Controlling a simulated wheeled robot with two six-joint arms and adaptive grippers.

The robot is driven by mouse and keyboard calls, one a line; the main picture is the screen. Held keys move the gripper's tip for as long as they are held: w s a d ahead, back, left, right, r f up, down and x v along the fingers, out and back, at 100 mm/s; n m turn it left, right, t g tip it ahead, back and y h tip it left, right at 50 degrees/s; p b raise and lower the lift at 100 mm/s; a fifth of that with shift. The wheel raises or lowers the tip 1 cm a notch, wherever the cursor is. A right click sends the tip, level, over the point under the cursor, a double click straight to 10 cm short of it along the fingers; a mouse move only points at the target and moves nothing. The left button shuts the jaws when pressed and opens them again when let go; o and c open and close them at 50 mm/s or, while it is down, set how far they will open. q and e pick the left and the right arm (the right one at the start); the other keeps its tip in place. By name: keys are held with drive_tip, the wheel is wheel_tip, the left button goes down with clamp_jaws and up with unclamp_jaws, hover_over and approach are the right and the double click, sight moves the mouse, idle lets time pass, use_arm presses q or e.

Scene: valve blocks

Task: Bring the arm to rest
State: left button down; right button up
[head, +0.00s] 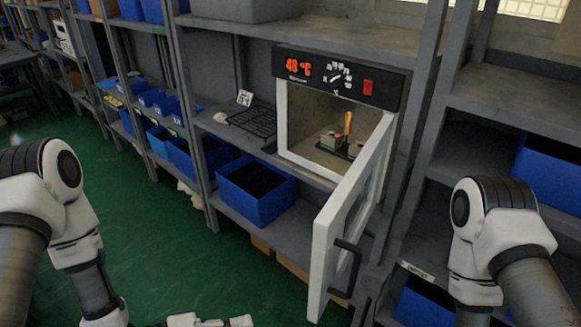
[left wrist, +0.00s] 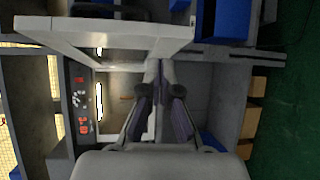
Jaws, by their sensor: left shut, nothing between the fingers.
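My left gripper (head: 238,321) shows at the bottom edge of the head view, low in front of the shelving and left of the open door. In the left wrist view its two fingers (left wrist: 160,72) come together at the tips with nothing between them. The oven (head: 338,78) stands on a shelf with its display lit and its door (head: 350,215) swung open towards me. Inside it, a small block with an orange handle (head: 347,123) sits on a dark base. My right arm comes in at the right; its gripper is out of view.
The open door, with its black handle (head: 345,268), juts out between my two arms. A wire rack (head: 256,121) lies on the shelf left of the oven. A blue bin (head: 257,190) sits on the shelf below. Green floor (head: 150,225) is clear at the left.

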use_arm(q)
wheel_tip(320, 180, down, 12)
drive_tip(key=s+a+g+y, duration=0.1)
drive_tip(key=s+y, duration=0.1)
drive_tip(key=y, duration=0.4)
drive_tip(key=s+a+f+m+g+y, duration=0.5)
drive_tip(key=s+a+f+y, duration=0.3)
drive_tip(key=a, duration=0.4)
drive_tip(key=shift+s+a+y, duration=0.35)
drive_tip(key=shift+s+y, duration=0.25)
drive_tip(key=shift+s, duration=0.5)
